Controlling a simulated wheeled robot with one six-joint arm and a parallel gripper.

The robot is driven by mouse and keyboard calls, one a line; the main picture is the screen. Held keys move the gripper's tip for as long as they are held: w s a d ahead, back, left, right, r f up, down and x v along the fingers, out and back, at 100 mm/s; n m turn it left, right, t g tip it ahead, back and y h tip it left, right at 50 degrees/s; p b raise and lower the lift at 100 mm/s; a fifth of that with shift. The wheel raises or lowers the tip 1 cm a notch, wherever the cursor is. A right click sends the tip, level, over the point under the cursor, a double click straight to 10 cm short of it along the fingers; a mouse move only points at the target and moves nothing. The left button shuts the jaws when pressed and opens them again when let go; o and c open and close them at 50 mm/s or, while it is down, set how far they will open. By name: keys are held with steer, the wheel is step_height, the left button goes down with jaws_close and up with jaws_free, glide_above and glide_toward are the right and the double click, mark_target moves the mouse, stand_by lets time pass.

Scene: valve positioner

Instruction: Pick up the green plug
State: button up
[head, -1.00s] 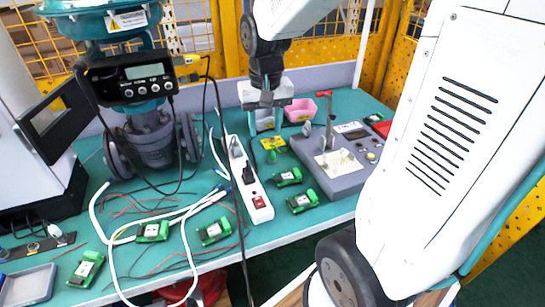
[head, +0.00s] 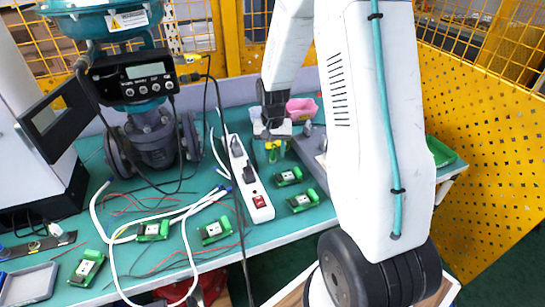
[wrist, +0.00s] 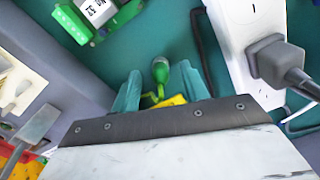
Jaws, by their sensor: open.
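The green plug (wrist: 160,70) shows in the wrist view with its rounded end up the picture and a thin stem below it. It lies between the two teal fingers of my gripper (wrist: 158,78), with a gap to each finger. The plug also shows small in the head view (head: 272,157), just below my gripper (head: 271,148). My gripper is open and points down at the bench. A yellow piece (wrist: 172,101) sits by the plug's lower end, partly hidden by the gripper body. How far the fingertips are above the bench is hard to tell.
A white power strip (head: 248,180) with a dark plugged-in adapter stands right of my gripper in the wrist view. Green circuit modules (head: 288,176) lie nearby. A grey fixture (head: 312,148) is partly hidden by my arm. A pink bin (head: 302,108) stands behind.

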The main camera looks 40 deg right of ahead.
step_height(320, 180, down, 2)
steer(key=shift+f, duration=0.1)
jaws_close()
